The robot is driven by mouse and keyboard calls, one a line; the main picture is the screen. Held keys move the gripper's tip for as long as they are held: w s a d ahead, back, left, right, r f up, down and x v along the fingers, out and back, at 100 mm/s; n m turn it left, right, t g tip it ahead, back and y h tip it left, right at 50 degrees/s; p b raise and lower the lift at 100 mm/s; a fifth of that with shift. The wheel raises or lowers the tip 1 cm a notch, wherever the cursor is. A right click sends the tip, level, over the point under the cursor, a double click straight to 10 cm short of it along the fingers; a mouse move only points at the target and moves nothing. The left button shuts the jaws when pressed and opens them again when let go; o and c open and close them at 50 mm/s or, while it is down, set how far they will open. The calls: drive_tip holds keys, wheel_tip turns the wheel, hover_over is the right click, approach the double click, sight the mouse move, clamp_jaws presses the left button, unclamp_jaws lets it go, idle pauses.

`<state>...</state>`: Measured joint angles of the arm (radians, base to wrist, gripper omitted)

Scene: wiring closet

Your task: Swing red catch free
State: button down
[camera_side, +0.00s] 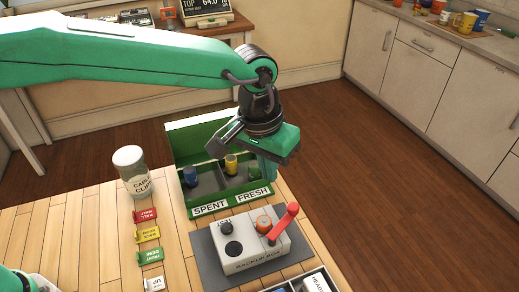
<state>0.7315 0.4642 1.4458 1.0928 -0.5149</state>
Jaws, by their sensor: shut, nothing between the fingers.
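The red catch (283,223) is a lever on the grey box labelled BACKUP BOX (247,260). It slants up to the right from its lower end to a round tip. An orange round part (264,224) sits just left of the catch, on the box top. My gripper (268,172) is shut and empty. It points down behind the catch and a little left of its tip, apart from it, over the right side of the green bin. The fingertips are partly hard to make out against the bin.
The green bin (210,210) has SPENT and FRESH compartments holding a blue and a yellow cell. A cable clips jar (131,170) and coloured tags (149,234) stand left. A dark tray (317,285) lies at the front. The box rests on a grey mat (205,252).

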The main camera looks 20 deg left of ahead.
drive_tip(key=a+n, duration=0.1)
drive_tip(key=n, duration=0.7)
drive_tip(key=s+a+n, duration=0.1)
drive_tip(key=n, duration=0.8)
drive_tip(key=s+a+n, duration=0.1)
drive_tip(key=n, duration=0.8)
drive_tip(key=shift+s+a+r+t+h, duration=0.15)
drive_tip(key=shift+s+a+t+h, duration=0.05)
drive_tip(key=shift+a+t+h, duration=0.2)
approach(284, 220)
drive_tip(key=a+f, duration=0.2)
drive_tip(key=f, duration=0.1)
drive_tip(key=a+f, duration=0.2)
drive_tip(key=shift+w+f, duration=0.2)
drive_tip(key=shift+w+d, duration=0.5)
drive_tip(key=shift+d, duration=0.3)
drive_tip(key=shift+w+d, duration=0.3)
drive_tip(key=shift+d, duration=0.2)
drive_tip(key=shift+w+d, duration=0.25)
drive_tip(key=shift+d, duration=0.25)
